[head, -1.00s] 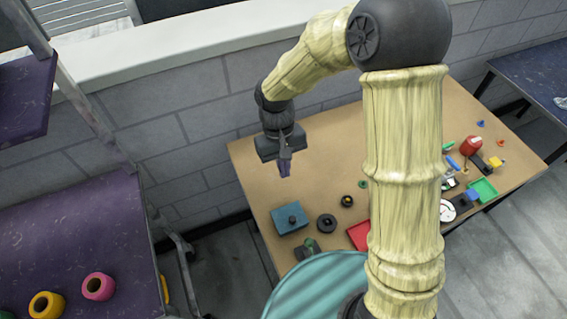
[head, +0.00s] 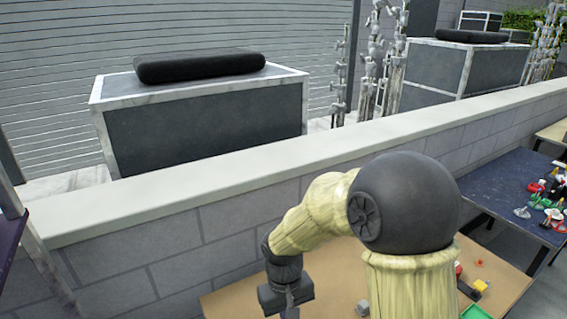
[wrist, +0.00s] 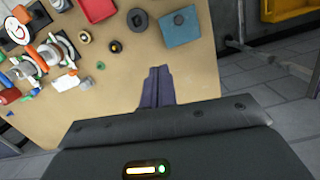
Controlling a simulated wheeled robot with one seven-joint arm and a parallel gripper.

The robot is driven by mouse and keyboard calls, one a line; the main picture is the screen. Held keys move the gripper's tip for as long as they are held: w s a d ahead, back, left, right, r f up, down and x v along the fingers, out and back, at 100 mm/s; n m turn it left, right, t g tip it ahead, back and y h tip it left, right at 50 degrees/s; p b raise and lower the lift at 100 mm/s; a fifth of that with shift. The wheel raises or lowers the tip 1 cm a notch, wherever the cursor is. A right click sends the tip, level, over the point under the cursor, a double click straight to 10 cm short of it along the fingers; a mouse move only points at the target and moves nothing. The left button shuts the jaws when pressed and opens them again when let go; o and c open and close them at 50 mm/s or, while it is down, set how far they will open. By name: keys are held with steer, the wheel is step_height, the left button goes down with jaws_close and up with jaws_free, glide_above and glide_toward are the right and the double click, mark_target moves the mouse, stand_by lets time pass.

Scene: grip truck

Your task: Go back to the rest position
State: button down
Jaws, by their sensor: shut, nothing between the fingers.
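My gripper (wrist: 157,88) is in the middle of the wrist view, its two dark fingers together and nothing between them. It hangs above the tan table (wrist: 190,70), clear of the objects on it. In the head view my arm reaches over the same table (head: 235,302), and the fingers are mostly cut off by the lower edge.
A grey wall (head: 180,245) runs behind the table. A dark blue table (head: 505,195) stands at right.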

steer(key=s+d+r+m+t, duration=0.1)
steer(key=s+d+m+t, duration=0.1)
steer(key=d, duration=0.5)
steer(key=s+d+r+m+t, duration=0.1)
steer(key=s+d+r+m, duration=0.1)
steer(key=d, duration=0.5)
steer(key=shift+s+d+r+m+t+y, duration=0.25)
steer(key=shift+s+d+m+t+y, duration=0.05)
steer(key=shift+s+d+t, duration=0.1)
steer(key=c, duration=2.2)
jaws_free()
